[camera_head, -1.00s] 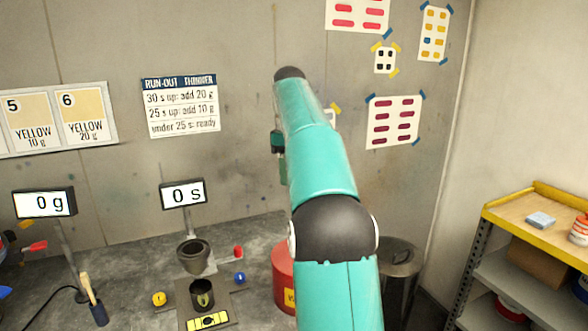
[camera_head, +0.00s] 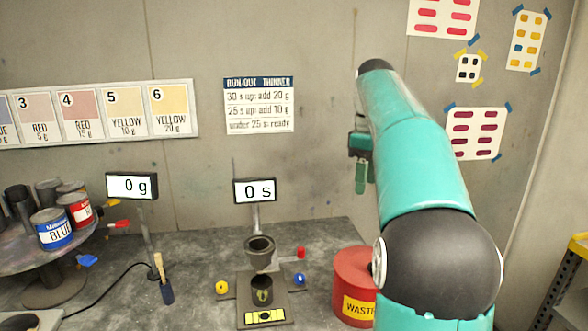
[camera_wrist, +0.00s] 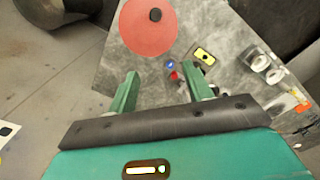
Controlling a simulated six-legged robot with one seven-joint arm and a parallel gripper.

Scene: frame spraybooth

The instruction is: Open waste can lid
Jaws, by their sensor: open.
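The red waste can (camera_head: 352,285) stands on the bench to the right of the small stand, with a yellow "WASTE" label. My arm hides part of its right side. The lid looks closed. My gripper (camera_wrist: 163,82) has its two green fingers apart with nothing between them, above the bench and apart from the lid. In the head view the gripper (camera_head: 360,178) is partly hidden behind my arm, higher than the can.
A stand with a dark cup (camera_head: 260,252) and a "0 s" display (camera_head: 255,191) is left of the can. Paint cans, including a blue one (camera_head: 52,229), sit on a turntable (camera_head: 60,258) at far left. A yellow-edged shelf (camera_head: 566,265) is at right.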

